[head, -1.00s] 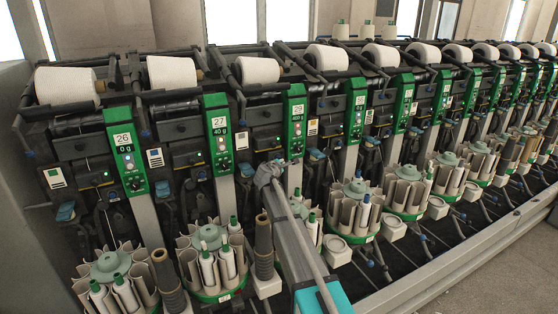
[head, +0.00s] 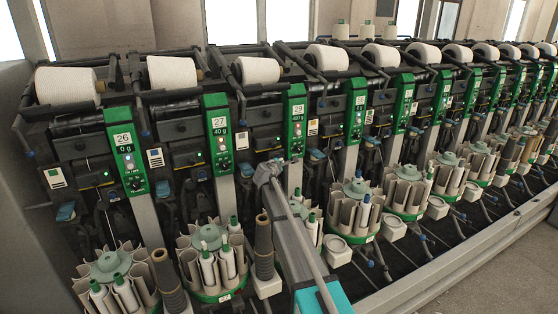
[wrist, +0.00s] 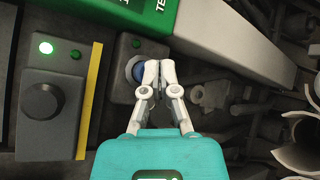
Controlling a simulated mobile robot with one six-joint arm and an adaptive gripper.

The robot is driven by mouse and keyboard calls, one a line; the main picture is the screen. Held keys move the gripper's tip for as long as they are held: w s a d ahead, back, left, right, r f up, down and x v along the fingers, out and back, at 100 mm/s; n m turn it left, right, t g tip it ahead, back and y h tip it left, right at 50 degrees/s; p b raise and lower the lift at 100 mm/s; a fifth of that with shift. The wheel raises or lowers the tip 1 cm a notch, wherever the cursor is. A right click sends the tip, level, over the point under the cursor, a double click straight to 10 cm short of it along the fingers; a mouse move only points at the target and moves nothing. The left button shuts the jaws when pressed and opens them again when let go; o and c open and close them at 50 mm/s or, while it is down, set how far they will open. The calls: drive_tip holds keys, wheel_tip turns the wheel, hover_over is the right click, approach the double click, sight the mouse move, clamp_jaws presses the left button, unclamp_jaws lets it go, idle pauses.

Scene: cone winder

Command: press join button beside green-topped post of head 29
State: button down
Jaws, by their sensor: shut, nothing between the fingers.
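In the wrist view the green post (wrist: 100,14) crosses the top. Below it, a dark panel carries a round blue button (wrist: 136,68) with a pale rim and a small unlit green lamp above it. My gripper (wrist: 153,70) is shut and empty. Its fingertips overlap the button's right side and hide part of it; I cannot tell whether they touch it. In the head view my arm's end is just left of the post's lower part; the fingers cannot be made out.
In the wrist view, a dark box (wrist: 45,115) with a round knob and a lit green lamp is left of the button, with a yellow strip (wrist: 89,100) between. A pale grey post section (wrist: 230,40) is at upper right. Neighbouring head 27 (head: 218,135) stands to the left.

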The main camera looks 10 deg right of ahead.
drive_tip(key=shift+w+a, duration=0.15)
drive_tip(key=shift+w, duration=0.3)
idle(0.8)
drive_tip(key=shift+s, duration=0.15)
drive_tip(key=shift+s+d, duration=0.3)
drive_tip(key=shift+s, duration=0.4)
drive_tip(key=shift+s, duration=0.15)
idle(0.3)
drive_tip(key=shift+s+d, duration=0.25)
drive_tip(key=shift+s, duration=0.5)
drive_tip(key=shift+s+d, duration=0.25)
drive_tip(key=shift+s, duration=0.5)
drive_tip(key=shift+s+d, duration=0.25)
drive_tip(key=shift+s, duration=0.5)
drive_tip(key=shift+s, duration=0.1)
